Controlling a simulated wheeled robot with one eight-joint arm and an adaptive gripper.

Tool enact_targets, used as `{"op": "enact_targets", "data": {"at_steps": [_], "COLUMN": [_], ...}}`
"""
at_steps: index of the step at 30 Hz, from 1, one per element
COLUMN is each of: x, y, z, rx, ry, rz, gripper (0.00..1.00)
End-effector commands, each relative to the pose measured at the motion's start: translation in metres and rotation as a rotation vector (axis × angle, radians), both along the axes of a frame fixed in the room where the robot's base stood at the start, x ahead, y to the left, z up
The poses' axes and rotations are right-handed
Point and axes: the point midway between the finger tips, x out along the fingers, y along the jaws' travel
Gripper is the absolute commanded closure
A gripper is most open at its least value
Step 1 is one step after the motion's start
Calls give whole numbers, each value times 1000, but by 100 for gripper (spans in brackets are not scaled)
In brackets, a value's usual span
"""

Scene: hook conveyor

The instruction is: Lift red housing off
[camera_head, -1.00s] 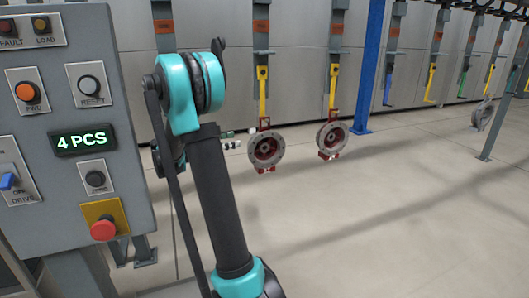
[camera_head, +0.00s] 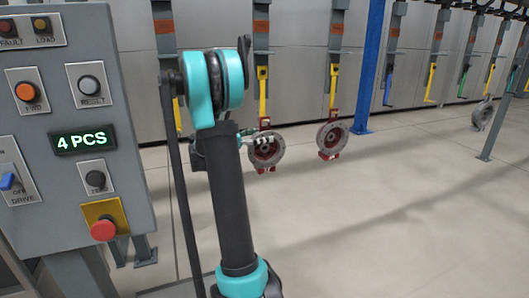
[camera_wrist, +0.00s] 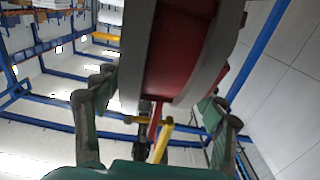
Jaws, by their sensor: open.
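A red housing (camera_head: 266,158) with a grey flange hangs from a yellow hook (camera_head: 262,97), left of a second red housing (camera_head: 329,140) on its own yellow hook (camera_head: 333,86). My gripper (camera_head: 263,143) is in front of the left housing and covers part of it. In the wrist view the red housing (camera_wrist: 180,55) with its grey rims fills the top middle. My gripper (camera_wrist: 160,92) is open, with one finger on each side of it; I cannot tell whether they touch it. A yellow hook part (camera_wrist: 155,122) shows below the housing.
A grey control panel (camera_head: 135,175) reading "4 PCS" stands close on the left. A blue post (camera_head: 369,65) stands right of the second housing. Several hooks hang farther right, one with a grey part (camera_head: 482,113). The floor (camera_head: 400,220) at right is clear.

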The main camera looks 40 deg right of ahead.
Motion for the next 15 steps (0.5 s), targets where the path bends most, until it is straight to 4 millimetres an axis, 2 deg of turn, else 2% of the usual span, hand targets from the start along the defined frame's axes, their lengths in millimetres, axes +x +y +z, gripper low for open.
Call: {"op": "enact_targets", "data": {"at_steps": [3,8,15], "x": [-2,-2,-2], "y": [-8,-8,-8], "z": [0,0,0], "rx": [0,0,0], "ry": [0,0,0], "rz": [-1,0,0], "gripper": [29,29,57]}}
